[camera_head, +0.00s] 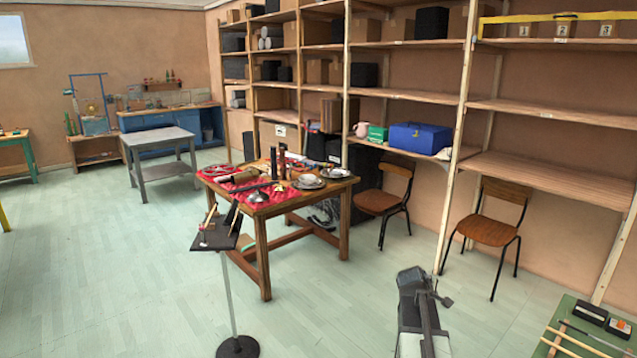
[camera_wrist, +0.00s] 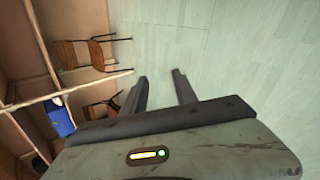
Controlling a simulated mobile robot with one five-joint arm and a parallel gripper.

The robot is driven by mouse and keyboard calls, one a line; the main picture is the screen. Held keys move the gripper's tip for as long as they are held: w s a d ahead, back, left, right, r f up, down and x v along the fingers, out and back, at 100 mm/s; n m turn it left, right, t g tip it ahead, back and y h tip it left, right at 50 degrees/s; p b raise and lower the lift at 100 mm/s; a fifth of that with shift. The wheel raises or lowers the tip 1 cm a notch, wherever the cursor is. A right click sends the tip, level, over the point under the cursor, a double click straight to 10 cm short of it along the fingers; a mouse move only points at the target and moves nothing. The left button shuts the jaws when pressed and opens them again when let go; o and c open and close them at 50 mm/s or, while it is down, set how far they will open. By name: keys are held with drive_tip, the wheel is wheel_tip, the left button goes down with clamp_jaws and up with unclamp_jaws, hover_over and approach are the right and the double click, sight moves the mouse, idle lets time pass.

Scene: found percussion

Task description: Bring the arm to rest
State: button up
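My arm (camera_head: 424,318) rises from the bottom edge in the head view, right of the middle, over bare floor. In the wrist view my gripper (camera_wrist: 160,82) shows two dark fingers standing apart, with only pale green floor between them. It is open and holds nothing. The fingers touch nothing that I can see. In the head view the fingers are too small to make out clearly.
A wooden table (camera_head: 264,245) with a red cloth and metal percussion pieces stands left of my arm. A thin stand (camera_head: 232,300) is in front of it. Two chairs (camera_head: 490,230) stand by the shelves (camera_head: 545,113). A green table (camera_head: 570,330) is at lower right.

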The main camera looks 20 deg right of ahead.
drive_tip(key=w+a+f+y+p, duration=0.1)
drive_tip(key=a+y, duration=0.2)
drive_tip(key=a, duration=1.6)
drive_tip(key=w+a+y+p, duration=0.1)
drive_tip(key=a+y+p, duration=0.1)
drive_tip(key=a, duration=1.6)
drive_tip(key=s+a+f+m+g+y, duration=0.1)
drive_tip(key=s+a+m+g+y, duration=0.1)
drive_tip(key=s+a+m, duration=0.5)
drive_tip(key=shift+s+a+f+m+g+y, duration=0.4)
drive_tip(key=shift+s+a+g, duration=0.1)
drive_tip(key=shift+s+g, duration=0.3)
